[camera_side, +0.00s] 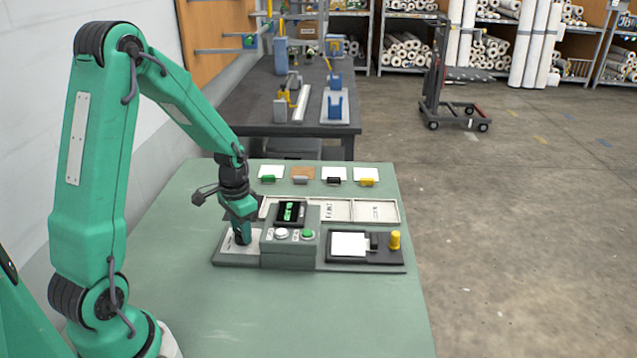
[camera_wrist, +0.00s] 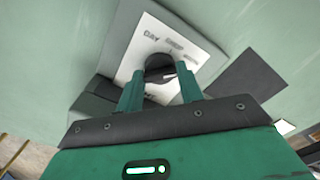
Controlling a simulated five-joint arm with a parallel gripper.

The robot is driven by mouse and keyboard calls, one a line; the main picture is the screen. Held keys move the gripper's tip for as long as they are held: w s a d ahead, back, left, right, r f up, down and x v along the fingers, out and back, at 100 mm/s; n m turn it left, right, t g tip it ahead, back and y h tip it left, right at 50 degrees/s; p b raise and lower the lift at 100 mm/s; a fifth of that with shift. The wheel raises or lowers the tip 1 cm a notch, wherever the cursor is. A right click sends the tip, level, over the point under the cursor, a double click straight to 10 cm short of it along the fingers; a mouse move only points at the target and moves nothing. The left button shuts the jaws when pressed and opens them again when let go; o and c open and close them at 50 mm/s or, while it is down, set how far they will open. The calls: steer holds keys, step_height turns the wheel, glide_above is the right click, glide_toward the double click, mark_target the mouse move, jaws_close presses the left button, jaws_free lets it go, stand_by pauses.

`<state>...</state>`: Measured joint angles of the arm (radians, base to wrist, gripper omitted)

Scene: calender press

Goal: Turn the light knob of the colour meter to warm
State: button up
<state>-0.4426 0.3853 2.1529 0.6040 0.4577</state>
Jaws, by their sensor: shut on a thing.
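The colour meter (camera_side: 290,252) is a grey box with a lit green display (camera_side: 291,211), a white button and a green button. Its light knob (camera_wrist: 159,67) is dark and round with a pale pointer mark, on a white plate (camera_wrist: 190,50) with printed labels. The label at the upper left reads "DAY"; the others are too blurred to read surely. My gripper (camera_wrist: 159,82) is shut on the knob, one finger on each side. In the side view my gripper (camera_side: 242,238) points down at the plate left of the display box and hides the knob.
A dark sample holder with a white card (camera_side: 349,245) and a yellow peg (camera_side: 395,240) stands right of the meter. Pale trays (camera_side: 375,211) lie behind it, with several coloured clips and cards beyond. The front of the green table (camera_side: 300,315) is clear.

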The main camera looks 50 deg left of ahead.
steer(key=o, duration=1)
steer(key=shift+r, duration=0.1)
steer(key=shift+r, duration=3.85)
